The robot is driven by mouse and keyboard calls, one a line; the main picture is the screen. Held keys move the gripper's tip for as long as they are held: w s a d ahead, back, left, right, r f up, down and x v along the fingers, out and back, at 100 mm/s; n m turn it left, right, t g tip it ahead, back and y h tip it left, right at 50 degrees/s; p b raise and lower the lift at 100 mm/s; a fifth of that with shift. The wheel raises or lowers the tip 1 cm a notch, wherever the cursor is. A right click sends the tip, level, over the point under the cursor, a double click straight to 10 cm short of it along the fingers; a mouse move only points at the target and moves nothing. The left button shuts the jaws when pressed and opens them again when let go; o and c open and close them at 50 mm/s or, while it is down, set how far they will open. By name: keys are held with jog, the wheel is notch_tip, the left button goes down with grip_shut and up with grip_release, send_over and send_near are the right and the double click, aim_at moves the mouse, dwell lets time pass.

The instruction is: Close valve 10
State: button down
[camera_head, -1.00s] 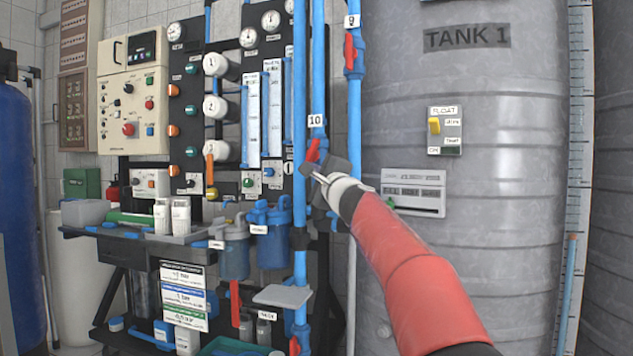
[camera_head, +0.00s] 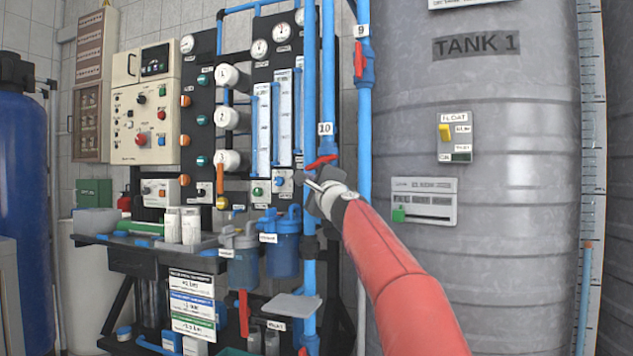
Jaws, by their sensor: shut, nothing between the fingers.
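Valve 10 is on a vertical blue pipe left of the tank, just below its white label "10" (camera_head: 325,129). Its red handle (camera_head: 320,161) now lies nearly crosswise to the pipe, slightly tilted. My gripper (camera_head: 308,185) is shut and empty, just below the handle and in front of the pipe. I cannot tell whether the fingers touch the handle. The gripper hides the lower part of the valve body.
Valve 9 with its red handle (camera_head: 359,60) is on the blue pipe to the right. The grey tank (camera_head: 510,260) stands close on the right. Blue filter housings (camera_head: 282,250) and a grey shelf plate (camera_head: 291,306) sit lower left.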

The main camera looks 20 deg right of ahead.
jog(key=shift+w+a+r, duration=0.2)
jog(key=shift+a, duration=0.15)
dwell(1.5)
